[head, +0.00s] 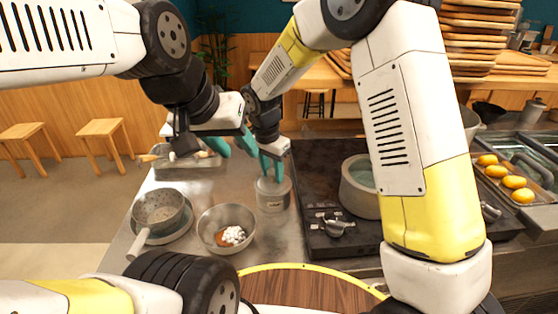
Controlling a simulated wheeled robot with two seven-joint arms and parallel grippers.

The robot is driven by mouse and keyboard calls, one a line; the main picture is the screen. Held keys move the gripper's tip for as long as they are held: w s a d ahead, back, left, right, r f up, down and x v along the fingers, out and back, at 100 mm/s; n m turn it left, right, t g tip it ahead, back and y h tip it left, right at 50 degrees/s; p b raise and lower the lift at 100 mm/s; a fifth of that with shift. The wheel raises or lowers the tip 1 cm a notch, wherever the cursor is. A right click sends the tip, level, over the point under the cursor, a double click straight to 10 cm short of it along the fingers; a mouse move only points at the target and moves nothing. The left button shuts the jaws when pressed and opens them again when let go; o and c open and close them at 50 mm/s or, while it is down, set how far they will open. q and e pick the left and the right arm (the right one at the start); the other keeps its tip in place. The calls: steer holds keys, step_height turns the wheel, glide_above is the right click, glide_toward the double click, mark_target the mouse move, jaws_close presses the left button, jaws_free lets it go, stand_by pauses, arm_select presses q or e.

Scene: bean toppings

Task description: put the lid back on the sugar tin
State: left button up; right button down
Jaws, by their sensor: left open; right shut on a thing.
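The sugar tin (273,203) is a small round metallic tin standing on the steel counter, left of the black stove. My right gripper (271,168) points down directly above it, its teal fingers close together. They are shut on what looks like the lid (272,184) at the tin's top. The fingers partly hide the lid, and I cannot tell whether it is seated on the rim or just above it. My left gripper (235,144) is open and empty, up and to the left of the tin, close to the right gripper.
A steel bowl (226,216) with white and reddish food stands left of the tin. The stove (320,160) bears a pot (357,198). A round wooden board (300,285) is in front.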

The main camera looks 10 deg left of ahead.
steer(key=shift+f, duration=0.15)
stand_by(0.6)
steer(key=c, duration=0.9)
jaws_free()
steer(key=o, duration=0.6)
steer(key=shift+r, duration=3.5)
